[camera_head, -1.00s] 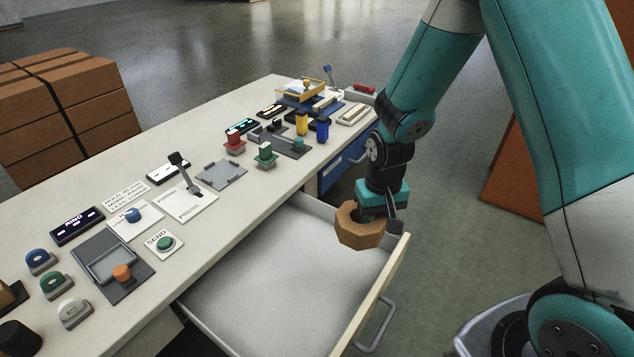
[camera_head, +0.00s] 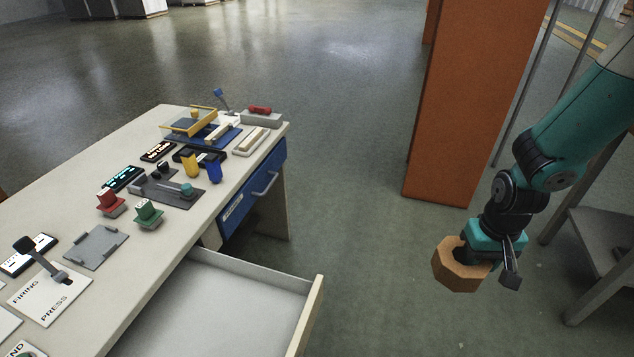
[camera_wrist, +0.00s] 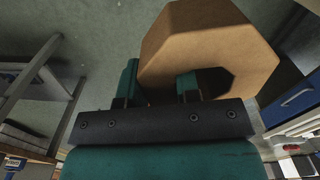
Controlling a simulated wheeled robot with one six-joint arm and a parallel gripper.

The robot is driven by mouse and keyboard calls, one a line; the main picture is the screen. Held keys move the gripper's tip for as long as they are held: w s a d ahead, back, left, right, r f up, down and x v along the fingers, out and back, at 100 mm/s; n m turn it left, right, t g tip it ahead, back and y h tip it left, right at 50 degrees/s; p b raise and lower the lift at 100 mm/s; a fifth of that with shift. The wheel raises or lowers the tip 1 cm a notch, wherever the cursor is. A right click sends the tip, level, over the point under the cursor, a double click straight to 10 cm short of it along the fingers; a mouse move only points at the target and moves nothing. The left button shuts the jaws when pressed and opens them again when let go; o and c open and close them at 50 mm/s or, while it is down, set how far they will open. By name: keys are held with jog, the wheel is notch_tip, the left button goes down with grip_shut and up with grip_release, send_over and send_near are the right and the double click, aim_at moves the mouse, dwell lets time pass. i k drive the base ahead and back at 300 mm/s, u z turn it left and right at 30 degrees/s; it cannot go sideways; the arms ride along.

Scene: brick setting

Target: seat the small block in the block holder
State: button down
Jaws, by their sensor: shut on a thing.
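My gripper (camera_head: 484,258) is shut on the wall of a brown octagonal ring (camera_head: 455,272), held over the floor to the right of the desk. In the wrist view my gripper (camera_wrist: 160,84) has one finger inside the hole of the ring (camera_wrist: 205,38) and one outside. A grey plate (camera_head: 96,248) with raised edge clips lies empty nearby. I cannot tell which is the small block or the block holder.
A white drawer (camera_head: 215,310) stands open from the desk (camera_head: 150,262). A blue drawer (camera_head: 252,195) is closed. A tall orange-brown panel (camera_head: 465,110) stands behind my arm. A grey frame (camera_head: 600,255) is at the right. Open floor (camera_head: 375,270) lies between.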

aim_at(90, 250)
jog(key=z, duration=0.45)
jog(key=i, duration=3.4)
jog(key=u, duration=4.05)
jog(key=i, duration=0.5)
